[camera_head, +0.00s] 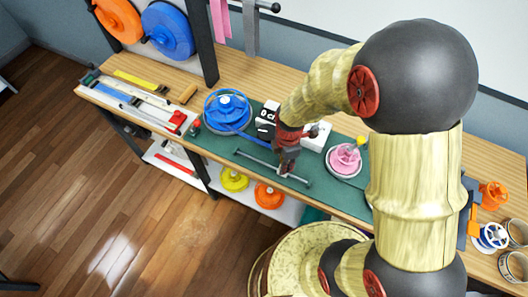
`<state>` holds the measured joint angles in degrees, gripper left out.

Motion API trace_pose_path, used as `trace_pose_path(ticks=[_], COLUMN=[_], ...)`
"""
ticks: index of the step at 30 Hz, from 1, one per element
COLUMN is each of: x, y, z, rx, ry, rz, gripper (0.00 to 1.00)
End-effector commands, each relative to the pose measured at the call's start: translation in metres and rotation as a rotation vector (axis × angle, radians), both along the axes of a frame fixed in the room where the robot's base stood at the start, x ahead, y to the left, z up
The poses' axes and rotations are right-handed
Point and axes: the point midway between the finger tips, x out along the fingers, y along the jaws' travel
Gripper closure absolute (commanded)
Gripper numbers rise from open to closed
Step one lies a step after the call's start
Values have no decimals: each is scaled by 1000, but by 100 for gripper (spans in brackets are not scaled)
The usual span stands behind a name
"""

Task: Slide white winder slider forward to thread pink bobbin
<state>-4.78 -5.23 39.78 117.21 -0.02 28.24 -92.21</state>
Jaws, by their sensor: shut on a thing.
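The pink bobbin (344,160) sits on a pale round base on the green mat, with a yellow knob at its upper right. A thin grey rail (259,162) runs along the front of the mat, left of the bobbin. My gripper (286,168) points down over this rail and is shut on what appears to be the white winder slider. The slider itself is almost wholly hidden by the fingers. A white block (317,138) stands behind my gripper, partly covered by it.
A blue spool (228,111) and a black-and-white box (266,117) stand left of my gripper. Tools and a red-ended tray lie at the bench's left end. Yellow (233,180) and orange (269,195) spools sit on the lower shelf. Cups stand at far right.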

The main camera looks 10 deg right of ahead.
Motion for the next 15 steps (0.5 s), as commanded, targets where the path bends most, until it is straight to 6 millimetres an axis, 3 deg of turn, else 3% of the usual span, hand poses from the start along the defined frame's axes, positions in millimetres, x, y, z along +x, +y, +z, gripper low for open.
trace_pose_path(ticks=[6,15], x=[-30,-47], y=[-39,-60], z=[1,0], rx=[0,0], ry=[2,1], rz=[-5,0], gripper=[100,100])
